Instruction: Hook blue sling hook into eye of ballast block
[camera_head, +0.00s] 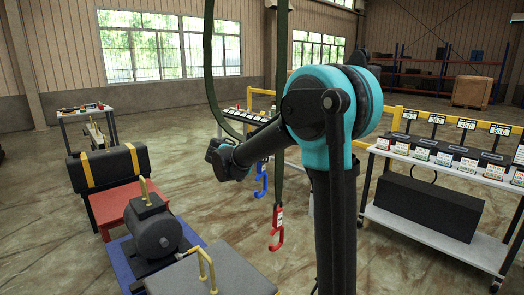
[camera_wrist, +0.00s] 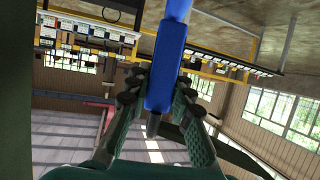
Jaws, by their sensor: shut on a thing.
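The blue sling hook (camera_head: 262,182) hangs in the air below my forearm in the head view, its open hook end downward. In the wrist view my gripper (camera_wrist: 160,108) is shut on the blue body of the hook (camera_wrist: 166,70). In the head view the gripper is mostly hidden by my arm. A dark block (camera_head: 240,275) with a yellow eye (camera_head: 207,264) stands at the bottom edge; a dark cylinder (camera_head: 155,235) with a yellow eye (camera_head: 144,190) stands left of it. Which is the ballast block is not labelled. The blue hook is apart from both eyes.
A red hook (camera_head: 277,230) hangs on a dark sling beside the blue one. A shelf cart (camera_head: 440,235) and yellow rails (camera_head: 455,122) stand at right. Open floor lies at left.

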